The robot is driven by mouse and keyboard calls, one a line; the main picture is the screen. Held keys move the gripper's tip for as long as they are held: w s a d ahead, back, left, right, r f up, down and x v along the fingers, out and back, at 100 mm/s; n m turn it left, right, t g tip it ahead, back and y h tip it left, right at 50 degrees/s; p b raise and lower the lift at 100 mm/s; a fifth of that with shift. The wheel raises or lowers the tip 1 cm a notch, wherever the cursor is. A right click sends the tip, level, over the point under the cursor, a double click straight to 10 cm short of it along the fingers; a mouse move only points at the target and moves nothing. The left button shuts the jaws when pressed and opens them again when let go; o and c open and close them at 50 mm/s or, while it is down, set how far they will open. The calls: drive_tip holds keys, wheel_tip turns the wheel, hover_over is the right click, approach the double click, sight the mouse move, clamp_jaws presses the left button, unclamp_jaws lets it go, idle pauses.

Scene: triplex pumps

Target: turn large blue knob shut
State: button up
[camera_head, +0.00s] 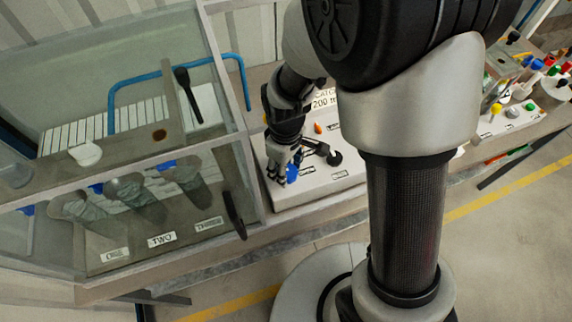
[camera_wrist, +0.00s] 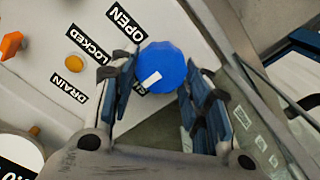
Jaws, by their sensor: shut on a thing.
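The large blue knob (camera_wrist: 162,68) is on a white panel (camera_wrist: 60,30) in the wrist view, with a white pointer mark slanting across its face. My gripper (camera_wrist: 160,95) has one finger on each side of the knob, closed on it. In the head view my gripper (camera_head: 283,172) points down at the panel, and a bit of the blue knob (camera_head: 292,173) shows beside the fingers. Labels OPEN (camera_wrist: 126,22), LOCKED (camera_wrist: 88,46) and DRAIN (camera_wrist: 69,87) are left of the knob. Another label behind the left finger is partly hidden.
A black lever handle (camera_head: 325,152) stands close right of my gripper. A clear-walled case (camera_head: 160,190) with a blue pipe (camera_head: 112,100) is on the left.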

drive_tip(key=shift+n, duration=0.5)
drive_tip(key=o, duration=1.1)
drive_tip(key=shift+c, duration=0.2)
wheel_tip(320, 180, up, 12)
drive_tip(key=shift+r, duration=0.1)
drive_tip(key=s+d+r+m+t, duration=0.4)
drive_tip(key=s+d+r+m, duration=0.7)
drive_tip(key=s, duration=0.2)
drive_tip(key=shift+s+d+r+t, duration=0.15)
drive_tip(key=shift+s+r+t, duration=0.05)
drive_tip(key=shift+s+t, duration=0.1)
